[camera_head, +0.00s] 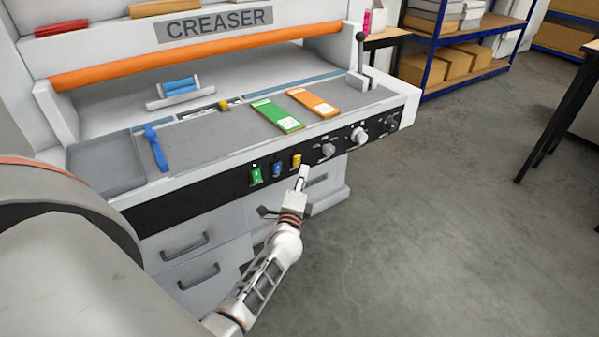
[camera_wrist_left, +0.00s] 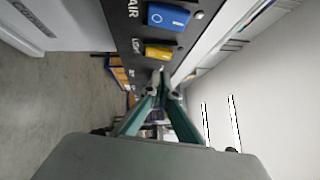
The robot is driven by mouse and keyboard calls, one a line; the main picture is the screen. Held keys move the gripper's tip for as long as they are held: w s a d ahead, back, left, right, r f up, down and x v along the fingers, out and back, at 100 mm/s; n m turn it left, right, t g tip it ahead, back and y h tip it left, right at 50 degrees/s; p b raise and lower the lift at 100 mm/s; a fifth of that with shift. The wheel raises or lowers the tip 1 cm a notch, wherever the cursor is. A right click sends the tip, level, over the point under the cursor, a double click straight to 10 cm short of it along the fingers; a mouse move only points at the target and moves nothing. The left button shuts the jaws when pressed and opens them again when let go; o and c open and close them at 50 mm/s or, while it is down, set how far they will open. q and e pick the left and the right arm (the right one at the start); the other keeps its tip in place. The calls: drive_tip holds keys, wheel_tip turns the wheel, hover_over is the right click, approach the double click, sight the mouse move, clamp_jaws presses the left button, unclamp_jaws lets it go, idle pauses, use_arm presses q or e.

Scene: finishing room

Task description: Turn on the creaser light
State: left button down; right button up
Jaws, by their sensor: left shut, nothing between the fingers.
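The creaser (camera_head: 205,100) is a white machine with a black front control panel (camera_head: 215,189). The yellow rocker switch (camera_head: 297,160) is on this panel. In the left wrist view the yellow switch (camera_wrist_left: 158,53) has a label beside it that seems to read LIGHT. My left gripper (camera_head: 304,171) is shut and empty, with its tips right by the yellow switch. In the left wrist view the shut fingertips (camera_wrist_left: 165,82) are just beyond the switch's edge; I cannot tell whether they touch it. My right gripper is not in view.
A green switch (camera_head: 256,174) and a blue switch (camera_head: 277,169), labelled AIR in the wrist view, are left of the yellow one. Knobs (camera_head: 358,134) are to its right. Green (camera_head: 277,115) and orange (camera_head: 313,103) cards lie on the bed.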

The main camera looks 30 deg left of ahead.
sight(300, 158)
use_arm(q)
drive_tip(key=shift+w+a+r, duration=0.2)
drive_tip(key=shift+a, duration=0.45)
drive_tip(key=shift+w+a+r, duration=0.15)
drive_tip(key=shift+w+a, duration=0.05)
drive_tip(key=shift+a, duration=0.4)
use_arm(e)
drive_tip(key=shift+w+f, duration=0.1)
use_arm(q)
drive_tip(key=shift+w+a+r+n+p, duration=0.15)
drive_tip(key=shift+r+p, duration=0.2)
drive_tip(key=shift+p, duration=0.2)
drive_tip(key=shift+w+a+r+n+p, duration=0.15)
drive_tip(key=shift+r+p, duration=0.15)
drive_tip(key=shift+p, duration=0.25)
drive_tip(key=shift+s+d+f, duration=0.1)
drive_tip(key=shift+s+f, duration=0.1)
drive_tip(key=shift+f, duration=0.2)
drive_tip(key=shift+g, duration=0.3)
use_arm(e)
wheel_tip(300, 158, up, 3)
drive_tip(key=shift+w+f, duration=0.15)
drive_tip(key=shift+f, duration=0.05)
